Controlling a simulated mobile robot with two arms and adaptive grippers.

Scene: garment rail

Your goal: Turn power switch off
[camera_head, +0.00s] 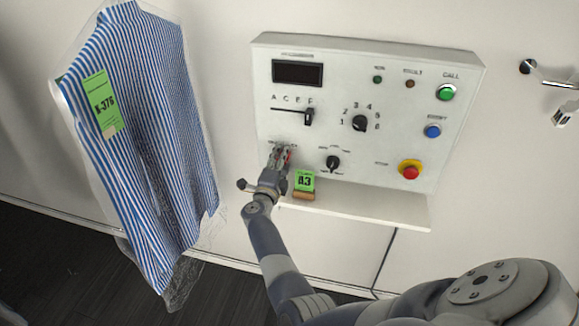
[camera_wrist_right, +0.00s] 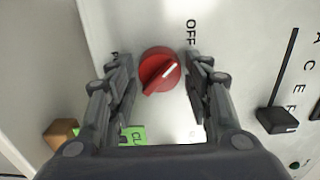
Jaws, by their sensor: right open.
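The power switch is a red round knob (camera_wrist_right: 158,72) with a white pointer line, on a white control panel (camera_head: 437,145). In the right wrist view its line slants toward the upper right, and the OFF label (camera_wrist_right: 191,32) is printed above right of it. Another label at its left is partly hidden by a finger. My right gripper (camera_wrist_right: 157,63) is open, with one finger on each side of the knob; I cannot tell if they touch it. In the head view my right gripper (camera_head: 280,156) covers most of the knob at the panel's lower left. My left gripper is not in view.
A slider (camera_head: 309,116), black dials and coloured buttons are on the panel. A bagged striped shirt (camera_head: 140,140) hangs at the left.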

